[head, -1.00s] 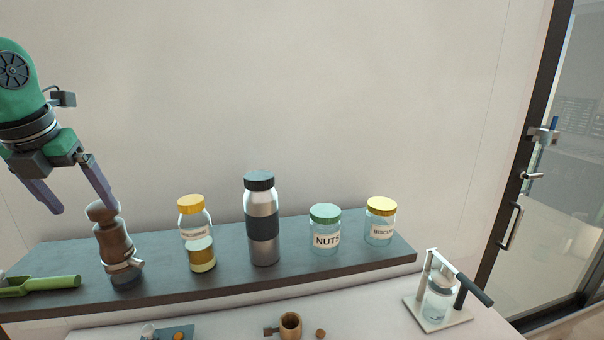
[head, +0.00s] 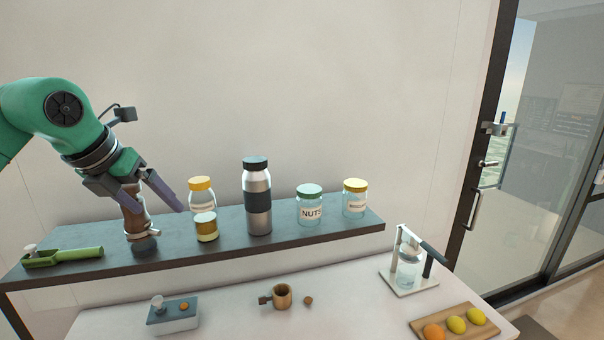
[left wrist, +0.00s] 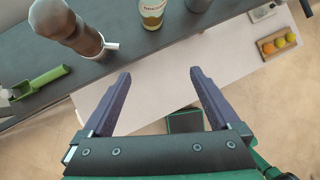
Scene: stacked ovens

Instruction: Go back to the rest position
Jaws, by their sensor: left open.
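My left gripper (head: 156,201) is open and empty. In the head view it hangs above the shelf, in front of a brown grinder (head: 135,222) and partly covering it. In the left wrist view its two fingers (left wrist: 160,95) are spread wide with nothing between them. The grinder (left wrist: 72,28) stands beyond the fingers at the upper left there, apart from them. My right gripper is not in view.
The dark shelf (head: 330,232) carries a green scoop (head: 62,257), a steel bottle (head: 257,200), a nuts jar (head: 310,207) and other jars.

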